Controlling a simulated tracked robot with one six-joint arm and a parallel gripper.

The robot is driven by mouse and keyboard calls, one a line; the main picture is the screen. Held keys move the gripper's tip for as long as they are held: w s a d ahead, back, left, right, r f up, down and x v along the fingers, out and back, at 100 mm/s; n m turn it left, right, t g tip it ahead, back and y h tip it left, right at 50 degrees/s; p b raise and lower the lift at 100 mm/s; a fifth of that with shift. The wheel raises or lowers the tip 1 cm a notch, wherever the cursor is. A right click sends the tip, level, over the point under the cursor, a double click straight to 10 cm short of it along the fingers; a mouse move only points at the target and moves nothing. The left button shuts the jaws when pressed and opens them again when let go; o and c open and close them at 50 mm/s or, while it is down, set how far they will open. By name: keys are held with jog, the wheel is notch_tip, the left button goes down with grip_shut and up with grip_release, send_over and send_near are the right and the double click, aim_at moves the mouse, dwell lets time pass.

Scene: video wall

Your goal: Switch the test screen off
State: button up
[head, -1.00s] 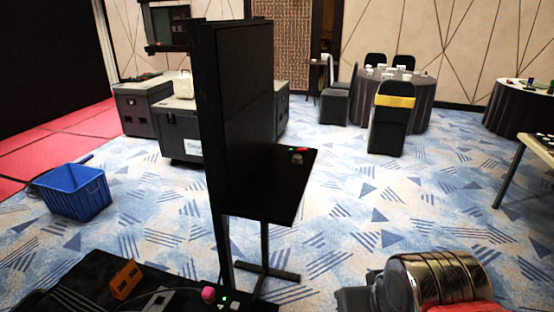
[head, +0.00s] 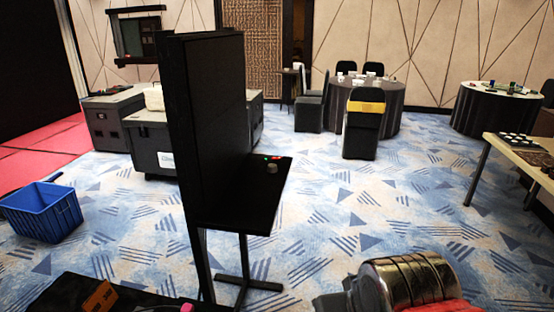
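A tall black screen panel (head: 205,110) stands in the middle left, seen nearly edge-on, so its picture side is hard to make out. I cannot tell for sure that it is the test screen. A black shelf (head: 245,205) juts out to its right on a stand with a floor foot. On the shelf's far end are a grey knob (head: 271,169), a small red part (head: 275,158) and a green light (head: 265,157). Part of my arm shows at the bottom right; my gripper's fingers are not in view.
A blue crate (head: 42,212) sits on the floor at left. Dark cases (head: 153,147) stand behind the panel. A black table edge (head: 75,291) with an orange part (head: 99,299) is at the bottom left. Round tables (head: 495,109) stand farther back. Carpet right of the shelf is clear.

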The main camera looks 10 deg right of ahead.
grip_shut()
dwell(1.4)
